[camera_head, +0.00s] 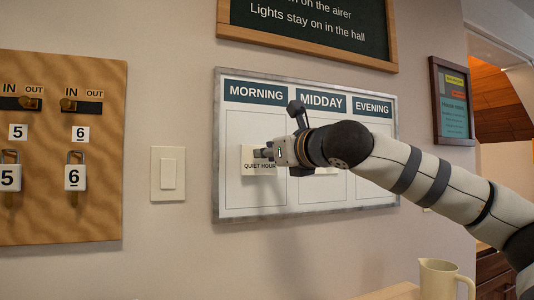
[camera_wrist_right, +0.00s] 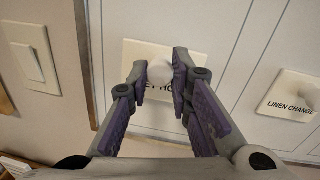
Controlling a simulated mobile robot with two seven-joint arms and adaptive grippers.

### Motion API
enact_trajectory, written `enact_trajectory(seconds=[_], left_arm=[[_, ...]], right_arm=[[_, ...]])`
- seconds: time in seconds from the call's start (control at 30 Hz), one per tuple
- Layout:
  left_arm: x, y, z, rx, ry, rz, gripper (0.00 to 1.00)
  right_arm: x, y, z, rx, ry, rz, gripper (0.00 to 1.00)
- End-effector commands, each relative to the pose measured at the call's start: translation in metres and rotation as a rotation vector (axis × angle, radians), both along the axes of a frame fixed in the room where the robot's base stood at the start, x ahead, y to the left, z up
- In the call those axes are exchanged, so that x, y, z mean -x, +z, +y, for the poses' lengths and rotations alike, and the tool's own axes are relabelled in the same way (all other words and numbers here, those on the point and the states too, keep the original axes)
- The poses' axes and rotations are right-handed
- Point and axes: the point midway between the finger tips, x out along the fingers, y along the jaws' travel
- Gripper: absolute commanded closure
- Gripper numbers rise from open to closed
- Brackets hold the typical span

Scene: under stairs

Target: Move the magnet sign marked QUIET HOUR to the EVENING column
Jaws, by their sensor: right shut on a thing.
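The cream QUIET HOUR sign (camera_head: 258,171) is in the MORNING column of the whiteboard (camera_head: 240,204), upright. It also shows in the right wrist view (camera_wrist_right: 133,56), with its lettering partly covered by my fingers. My right gripper (camera_head: 264,154) is shut on the sign's pale round knob (camera_wrist_right: 160,75). Whether the sign's back touches the board I cannot tell. The EVENING header (camera_head: 373,107) is at the board's right; the visible part of the column below it is bare, and my arm hides some. My left gripper is not in view.
A LINEN CHANGE sign (camera_wrist_right: 293,94) sits in the MIDDAY column, mostly hidden by my arm in the head view. A light switch (camera_head: 168,173) and a key board (camera_head: 100,215) are left of the whiteboard. A jug (camera_head: 440,280) stands below right.

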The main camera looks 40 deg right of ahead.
Motion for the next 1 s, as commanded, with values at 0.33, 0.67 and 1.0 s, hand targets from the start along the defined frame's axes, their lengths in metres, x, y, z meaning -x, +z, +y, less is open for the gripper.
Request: enact_trajectory(seconds=[0.33, 0.67, 1.0], left_arm=[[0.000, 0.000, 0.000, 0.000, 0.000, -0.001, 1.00], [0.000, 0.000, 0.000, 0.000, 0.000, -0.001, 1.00], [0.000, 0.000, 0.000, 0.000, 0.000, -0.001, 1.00]], right_arm=[[0.018, 0.000, 0.005, 0.000, 0.000, -0.001, 1.00], [0.033, 0.000, 0.010, 0.000, 0.000, -0.001, 1.00], [0.036, 0.000, 0.011, 0.001, -0.001, -0.001, 1.00]])
